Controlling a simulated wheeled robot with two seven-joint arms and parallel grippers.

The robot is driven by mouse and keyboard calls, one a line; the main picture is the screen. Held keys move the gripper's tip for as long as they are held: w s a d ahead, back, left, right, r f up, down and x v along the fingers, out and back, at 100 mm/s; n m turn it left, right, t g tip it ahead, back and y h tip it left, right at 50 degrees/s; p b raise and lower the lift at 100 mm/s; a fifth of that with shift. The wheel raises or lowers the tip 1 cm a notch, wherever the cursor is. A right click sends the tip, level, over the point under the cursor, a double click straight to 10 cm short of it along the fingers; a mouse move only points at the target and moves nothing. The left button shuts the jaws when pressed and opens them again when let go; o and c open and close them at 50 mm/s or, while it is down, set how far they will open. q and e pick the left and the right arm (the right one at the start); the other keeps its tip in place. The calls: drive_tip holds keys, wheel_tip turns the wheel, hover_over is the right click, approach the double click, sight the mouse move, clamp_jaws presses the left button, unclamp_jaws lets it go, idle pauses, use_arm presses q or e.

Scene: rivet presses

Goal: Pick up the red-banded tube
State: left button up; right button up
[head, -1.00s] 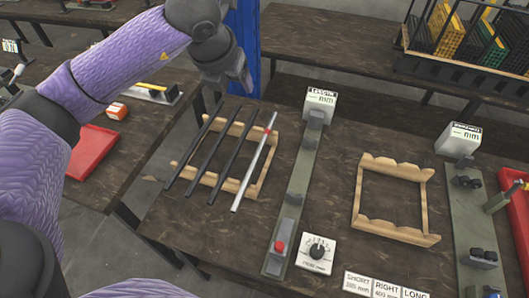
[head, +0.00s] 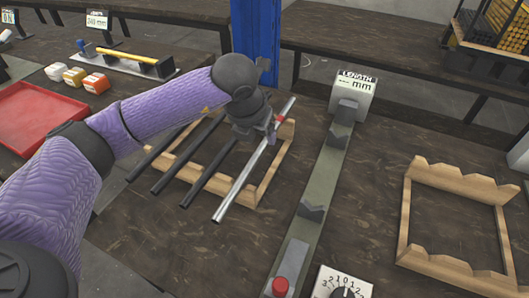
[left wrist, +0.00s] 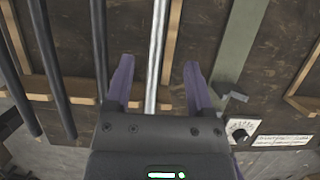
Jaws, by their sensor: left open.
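The red-banded tube (head: 243,178) is silver, with its red band near the far end. It lies on a notched wooden rack (head: 272,180), at the right of several dark tubes (head: 210,170). My left gripper (head: 268,138) is over the far part of the tube, with its jaws pointing down. In the left wrist view the open fingers (left wrist: 158,82) stand on either side of the silver tube (left wrist: 157,50), apart from it. The red band does not show there. I cannot tell exactly how high the fingertips are. My right gripper is not in view.
A length gauge (head: 327,180) with a display box stands right of the rack, with a dial (head: 345,288) in front. An empty wooden rack (head: 405,220) is further right. A red tray (head: 35,115) lies on the left table.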

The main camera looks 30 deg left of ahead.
sight(261, 147)
use_arm(q)
drive_tip(key=x, duration=0.1)
drive_tip(key=b+x, duration=0.1)
drive_tip(key=x, duration=0.1)
drive_tip(key=b+x, duration=0.1)
drive_tip(key=x, duration=0.1)
drive_tip(key=shift+s+a+f, duration=0.15)
drive_tip(key=shift+s+f, duration=0.1)
drive_tip(key=shift+f, duration=0.05)
drive_tip(key=shift+w+f, duration=0.2)
drive_tip(key=shift+f, duration=0.05)
drive_tip(key=shift+r, duration=0.2)
clamp_jaws()
idle(0.5)
